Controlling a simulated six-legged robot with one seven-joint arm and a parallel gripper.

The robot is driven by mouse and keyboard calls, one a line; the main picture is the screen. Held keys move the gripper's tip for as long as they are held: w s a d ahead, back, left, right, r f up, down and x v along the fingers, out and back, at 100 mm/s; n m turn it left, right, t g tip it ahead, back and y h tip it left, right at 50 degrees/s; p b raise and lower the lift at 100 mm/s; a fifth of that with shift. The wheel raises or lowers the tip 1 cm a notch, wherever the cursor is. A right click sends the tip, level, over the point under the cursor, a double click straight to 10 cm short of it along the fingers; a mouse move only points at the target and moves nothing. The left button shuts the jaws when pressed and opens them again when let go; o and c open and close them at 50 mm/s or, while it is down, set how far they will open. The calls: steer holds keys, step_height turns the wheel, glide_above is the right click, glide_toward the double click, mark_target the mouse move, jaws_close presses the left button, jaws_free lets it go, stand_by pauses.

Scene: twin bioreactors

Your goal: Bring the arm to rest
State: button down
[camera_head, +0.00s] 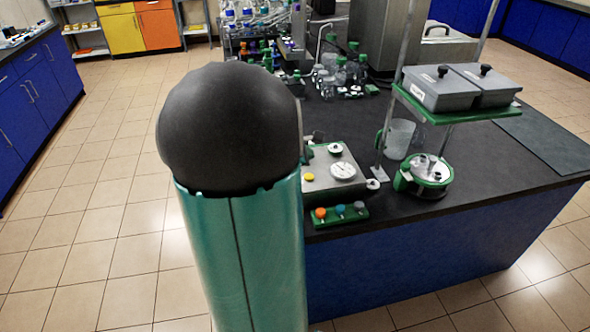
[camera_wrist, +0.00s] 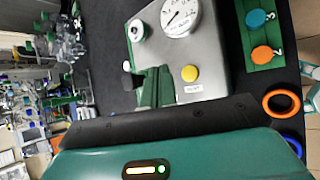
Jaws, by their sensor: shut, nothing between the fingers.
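My gripper (camera_wrist: 155,86) shows in the wrist view as two dark green fingers pressed together with nothing between them. Behind the fingers are my black wrist bar and teal housing. The fingers point toward a grey instrument box with a dial gauge (camera_wrist: 180,17) and a yellow button (camera_wrist: 189,73). I cannot tell whether they touch it. In the head view my teal arm with its black rounded joint stands upright left of centre and hides my gripper. The same grey box (camera_head: 322,184) shows just right of my arm, on the black bench.
A green strip with orange, blue and grey knobs (camera_head: 340,227) lies in front of the box. A green-rimmed round vessel (camera_head: 425,175) and a raised shelf with grey lidded boxes (camera_head: 440,87) stand to the right. Bottles (camera_head: 340,72) crowd the back. Tiled floor (camera_head: 100,200) is free at left.

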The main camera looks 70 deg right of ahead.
steer(key=w+a+r+m+t+y, duration=0.1)
steer(key=w+a+r+m+t, duration=0.15)
steer(key=w+a, duration=0.85)
steer(key=w+a+r+m+t+y, duration=0.1)
steer(key=w+a+r+t, duration=0.45)
steer(key=a, duration=0.95)
steer(key=a+t+y, duration=0.1)
steer(key=a+y, duration=0.5)
steer(key=a, duration=2)
steer(key=shift+s+a+r+m, duration=0.2)
steer(key=shift+a+r+m, duration=0.15)
steer(key=shift+a, duration=0.05)
steer(key=shift+d, duration=0.25)
